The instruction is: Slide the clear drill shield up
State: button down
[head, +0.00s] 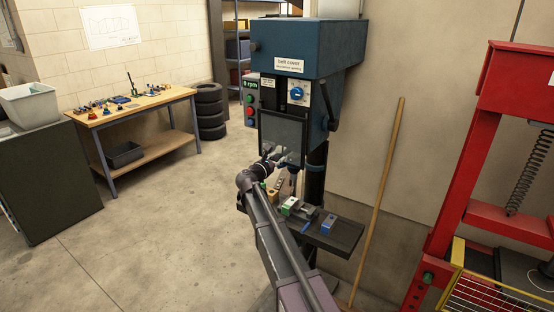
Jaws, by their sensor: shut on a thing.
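The blue drill press (308,45) stands in the middle of the head view. Its clear drill shield (284,132), a greyish see-through panel in a dark frame, hangs upright on the front below the head. My gripper (282,160) is at the shield's lower edge, shut on it. The exact grip is small and partly hidden by my wrist. The drill chuck (293,172) shows just below the shield.
The drill table (345,236) carries a vise (300,208) and a small blue block (328,224) below my gripper. A wooden pole (378,200) leans at the right, near a red press frame (470,150). A workbench (130,112) and stacked tyres (209,112) stand at the left. Open floor lies between.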

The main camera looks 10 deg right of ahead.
jog(key=shift+r, duration=0.1)
dwell(0.3)
jog(key=shift+c, duration=1.9)
grip_release()
jog(key=shift+w+d, duration=0.15)
jog(key=v, duration=1.2)
